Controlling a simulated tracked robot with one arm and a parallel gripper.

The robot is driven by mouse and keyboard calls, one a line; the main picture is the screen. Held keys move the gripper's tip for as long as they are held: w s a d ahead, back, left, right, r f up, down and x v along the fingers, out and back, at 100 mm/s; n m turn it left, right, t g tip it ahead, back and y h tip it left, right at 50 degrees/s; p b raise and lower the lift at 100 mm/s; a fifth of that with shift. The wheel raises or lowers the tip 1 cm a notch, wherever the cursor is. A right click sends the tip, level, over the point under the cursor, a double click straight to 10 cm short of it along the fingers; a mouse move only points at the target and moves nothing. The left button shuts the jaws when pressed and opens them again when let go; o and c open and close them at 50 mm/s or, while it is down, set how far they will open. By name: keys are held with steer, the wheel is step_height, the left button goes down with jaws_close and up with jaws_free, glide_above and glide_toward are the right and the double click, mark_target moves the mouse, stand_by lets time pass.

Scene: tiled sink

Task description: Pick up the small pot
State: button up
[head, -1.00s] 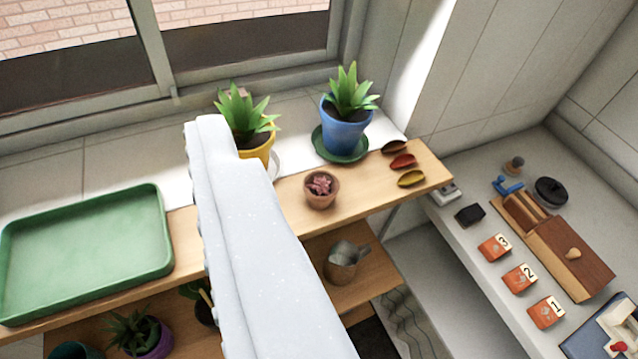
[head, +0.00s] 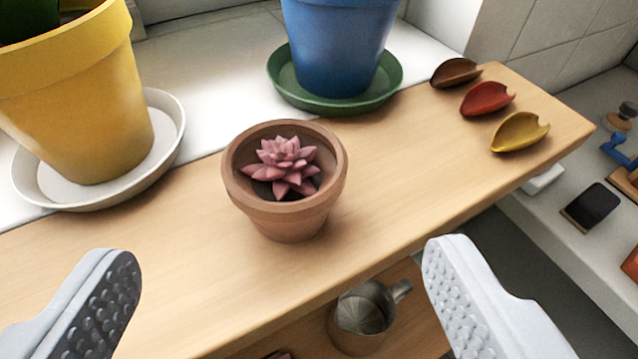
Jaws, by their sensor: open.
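The small pot (head: 290,222) is terracotta and holds a pink succulent (head: 284,165). It stands upright on the wooden shelf (head: 420,170), near the middle of the view. My gripper (head: 282,290) is open and empty. Its two textured fingers show at the lower left and lower right, spread wider than the pot. The pot appears between and beyond the fingertips, and neither finger touches it.
A yellow pot (head: 80,100) on a white saucer (head: 168,150) stands left. A blue pot (head: 338,45) on a green saucer (head: 385,90) stands behind. Brown (head: 455,72), red (head: 487,98) and yellow (head: 520,132) scoop-like dishes lie right. A metal jug (head: 362,315) sits below.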

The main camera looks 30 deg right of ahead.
mark_target(286, 151)
steer(key=x, duration=0.6)
steer(key=shift+r, duration=0.1)
steer(key=shift+x, duration=2.95)
steer(key=shift+s, duration=0.1)
steer(key=shift+c, duration=0.3)
steer(key=shift+a, duration=0.1)
steer(key=c, duration=1)
